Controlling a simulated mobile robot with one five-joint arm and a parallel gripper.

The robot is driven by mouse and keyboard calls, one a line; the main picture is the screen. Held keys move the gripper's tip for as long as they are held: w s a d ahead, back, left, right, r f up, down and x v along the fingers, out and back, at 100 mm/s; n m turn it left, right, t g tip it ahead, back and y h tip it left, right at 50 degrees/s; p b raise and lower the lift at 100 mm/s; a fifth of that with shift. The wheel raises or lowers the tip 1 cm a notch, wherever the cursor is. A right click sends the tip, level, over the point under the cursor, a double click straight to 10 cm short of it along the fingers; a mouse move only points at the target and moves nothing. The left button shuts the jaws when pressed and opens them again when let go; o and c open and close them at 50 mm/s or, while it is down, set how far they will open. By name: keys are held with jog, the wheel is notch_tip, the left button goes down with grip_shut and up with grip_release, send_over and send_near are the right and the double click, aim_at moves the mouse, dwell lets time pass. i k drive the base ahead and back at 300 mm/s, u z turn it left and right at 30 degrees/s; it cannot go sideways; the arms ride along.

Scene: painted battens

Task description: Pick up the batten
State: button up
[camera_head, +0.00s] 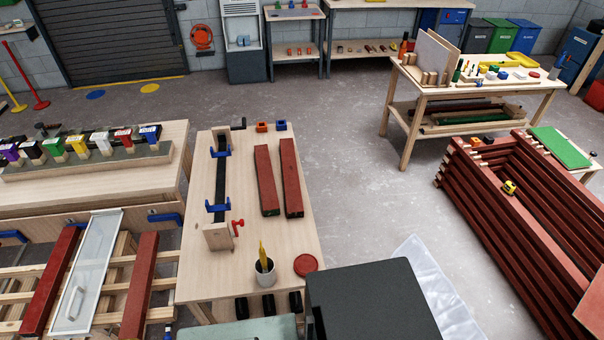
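Two red-brown painted battens lie side by side on the pale wooden table (305,235) in the middle. The left batten (266,180) and the right batten (291,178) are a little apart and run away from me. Two more such battens lie on the slatted rack at the left: one batten (52,280) at its left and one batten (140,285) at its right. I cannot tell which batten is meant. My gripper does not show in this view.
Blue clamps (218,207) hold a dark strip beside the table battens. A pot with a brush (265,270) and a red lid (306,265) stand at the near end. A large batten stack (530,215) stands at the right. Grey floor (370,190) is free between.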

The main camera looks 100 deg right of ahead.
aim_at(293, 195)
jog(key=k, duration=0.75)
jog(key=u, duration=1.25)
jog(key=i, duration=1.6)
jog(key=z, duration=4.7)
jog(key=i, duration=1)
jog(key=z, duration=0.1)
